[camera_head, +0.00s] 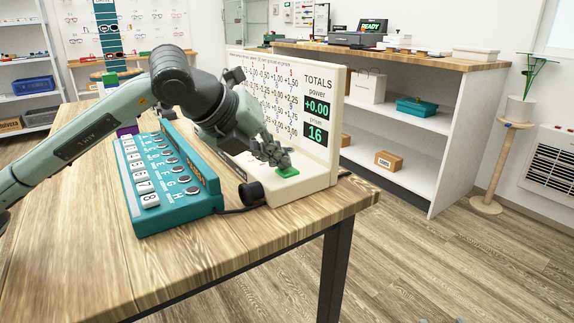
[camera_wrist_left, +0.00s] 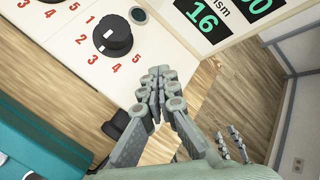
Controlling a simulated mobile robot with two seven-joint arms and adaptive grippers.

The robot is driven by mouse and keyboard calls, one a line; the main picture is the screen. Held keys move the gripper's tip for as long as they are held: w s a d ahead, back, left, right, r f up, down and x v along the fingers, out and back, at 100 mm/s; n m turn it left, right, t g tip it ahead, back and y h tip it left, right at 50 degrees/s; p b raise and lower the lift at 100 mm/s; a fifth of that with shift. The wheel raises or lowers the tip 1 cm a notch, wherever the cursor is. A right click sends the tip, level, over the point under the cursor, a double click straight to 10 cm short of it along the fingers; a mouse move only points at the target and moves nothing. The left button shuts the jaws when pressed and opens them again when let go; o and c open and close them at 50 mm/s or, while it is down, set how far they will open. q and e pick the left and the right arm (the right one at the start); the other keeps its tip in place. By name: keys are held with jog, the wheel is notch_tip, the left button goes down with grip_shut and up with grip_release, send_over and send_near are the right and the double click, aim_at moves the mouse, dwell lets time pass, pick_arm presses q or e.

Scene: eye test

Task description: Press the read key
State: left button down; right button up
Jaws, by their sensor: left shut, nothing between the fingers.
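A cream device with a foot and an upright panel (camera_head: 327,141) stands on the wooden table. A green key (camera_head: 288,172), seemingly the read key, lies on its foot; no lettering on it is readable. My left gripper (camera_head: 279,157) is shut and empty, its fingertips right at the green key and partly covering it. Whether they touch it I cannot tell. In the left wrist view the shut fingertips (camera_wrist_left: 157,76) hide the key. The panel shows +0.00 and 16 under TOTALS. My right gripper (camera_wrist_left: 231,143) shows small in the left wrist view, its fingers apart.
A teal box with white numbered keys (camera_head: 180,220) stands left of the device, under my left forearm. The near part of the table (camera_head: 100,260) is clear.

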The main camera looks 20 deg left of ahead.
aim_at(278, 171)
pick_arm(q)
jog(key=shift+r, duration=0.25)
jog(key=shift+r+p, duration=1.75)
jog(key=shift+r, duration=1.25)
